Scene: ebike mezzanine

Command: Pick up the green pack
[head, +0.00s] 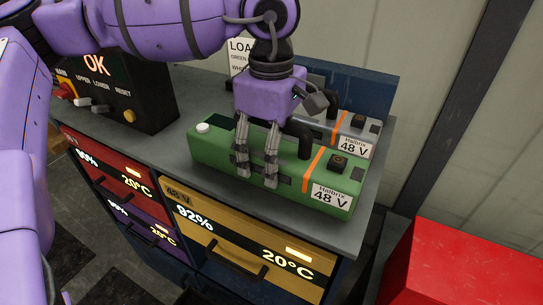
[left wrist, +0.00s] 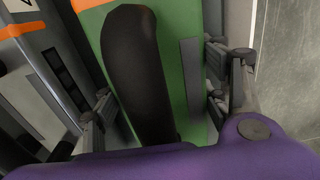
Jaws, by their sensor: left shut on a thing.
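In the left wrist view the green pack (left wrist: 177,50) runs between the two fingers of my left gripper (left wrist: 165,100), with the black handle (left wrist: 140,70) in front. The gripper is shut on the pack. My right gripper is not in view.
A grey pack (head: 362,130) with a similar label lies close behind the green one. A black control box (head: 115,90) showing "OK" stands at the left. Drawers with displays (head: 235,240) are below the top. A red box (head: 470,265) stands at the lower right.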

